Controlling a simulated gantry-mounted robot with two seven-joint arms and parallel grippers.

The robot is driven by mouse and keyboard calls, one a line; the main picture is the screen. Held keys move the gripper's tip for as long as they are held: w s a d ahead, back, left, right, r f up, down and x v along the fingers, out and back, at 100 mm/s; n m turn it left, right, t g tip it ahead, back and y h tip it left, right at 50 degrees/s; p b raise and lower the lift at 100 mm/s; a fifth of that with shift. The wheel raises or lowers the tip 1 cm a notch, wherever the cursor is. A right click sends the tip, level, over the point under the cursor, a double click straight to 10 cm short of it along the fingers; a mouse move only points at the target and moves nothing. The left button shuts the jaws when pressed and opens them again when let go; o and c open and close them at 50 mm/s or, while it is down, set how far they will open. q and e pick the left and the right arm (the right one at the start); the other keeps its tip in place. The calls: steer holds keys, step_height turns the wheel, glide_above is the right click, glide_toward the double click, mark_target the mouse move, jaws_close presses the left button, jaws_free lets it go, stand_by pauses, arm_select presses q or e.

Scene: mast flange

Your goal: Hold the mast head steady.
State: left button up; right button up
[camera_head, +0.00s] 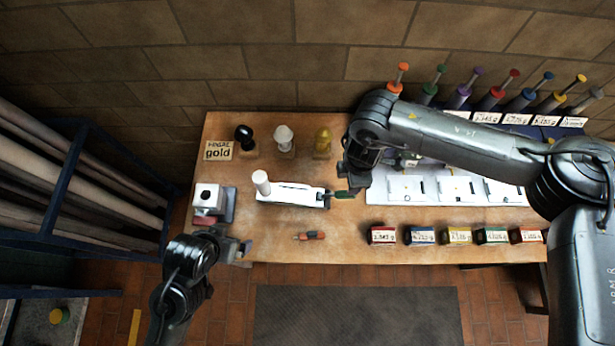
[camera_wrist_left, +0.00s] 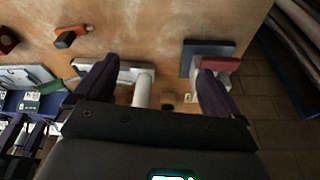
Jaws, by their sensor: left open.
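A white bar-like piece (camera_head: 292,194) lies on the workbench with a white upright cylinder (camera_head: 262,182) at its left end; I take this to be the mast with its head, though the frames do not label it. My left gripper (camera_head: 238,250) is open at the bench's front left edge, apart from the cylinder. In the left wrist view, the cylinder (camera_wrist_left: 143,88) shows between the spread fingers (camera_wrist_left: 158,88), farther off. My right gripper (camera_head: 350,190) is at the bar's right end, beside a green-handled item (camera_head: 345,194); whether it grips this is unclear.
A white block in a dark and red fixture (camera_head: 208,199) stands at left. An orange-and-black tool (camera_head: 310,236) lies in front of the bar. Small labelled boxes (camera_head: 420,236) line the front right; finials (camera_head: 284,138) and a "gold" sign (camera_head: 219,150) stand behind. A pipe rack (camera_head: 70,180) is far left.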

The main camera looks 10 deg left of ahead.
arm_select(q)
steer(key=w+d+f+n+g, duration=0.2)
steer(key=w+d+f+n, duration=0.35)
steer(key=w+n, duration=0.35)
steer(key=r+n+g, duration=0.1)
steer(key=n, duration=0.9)
glide_above(297, 195)
step_height(297, 195, down, 10)
steer(key=shift+f, duration=0.15)
steer(key=shift+a, duration=0.1)
